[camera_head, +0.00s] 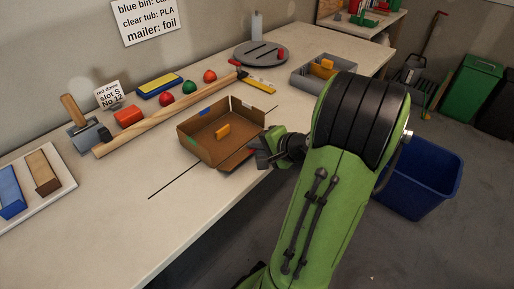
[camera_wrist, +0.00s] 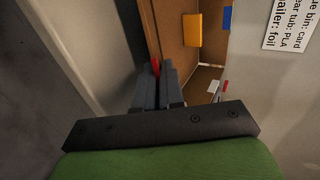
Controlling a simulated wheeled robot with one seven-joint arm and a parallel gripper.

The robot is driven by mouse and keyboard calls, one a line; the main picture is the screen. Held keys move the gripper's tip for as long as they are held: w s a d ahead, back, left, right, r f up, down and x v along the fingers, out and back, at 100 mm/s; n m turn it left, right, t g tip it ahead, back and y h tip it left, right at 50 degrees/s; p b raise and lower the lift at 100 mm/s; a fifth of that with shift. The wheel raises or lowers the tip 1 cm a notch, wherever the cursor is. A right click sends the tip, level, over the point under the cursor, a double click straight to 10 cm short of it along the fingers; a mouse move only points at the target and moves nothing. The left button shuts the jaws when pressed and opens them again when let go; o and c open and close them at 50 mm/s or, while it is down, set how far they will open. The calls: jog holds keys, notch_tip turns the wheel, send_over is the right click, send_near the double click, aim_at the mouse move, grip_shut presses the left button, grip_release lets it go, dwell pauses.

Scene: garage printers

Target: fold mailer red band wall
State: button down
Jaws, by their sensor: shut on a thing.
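The mailer is an open brown cardboard box (camera_head: 205,151) near the bench's front edge, with an orange block (camera_head: 222,131) inside. Blue, green and white bands mark its other walls. The red band wall (camera_head: 235,159) is on the near side, leaning outward and low, partly hidden by my gripper (camera_head: 262,157). In the wrist view, my gripper (camera_wrist: 158,80) is shut with the red band (camera_wrist: 155,66) between its fingertips. The orange block (camera_wrist: 192,30) and blue band (camera_wrist: 228,18) show beyond it.
A wooden rail (camera_head: 165,118) with coloured balls and blocks behind it runs behind the mailer. A grey tray (camera_head: 312,83) stands to the right, a white tray (camera_head: 60,188) to the left. A blue bin (camera_head: 420,180) is on the floor. Bare bench lies left of the mailer.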

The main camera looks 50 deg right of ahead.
jog(key=c, duration=1.3)
grip_release()
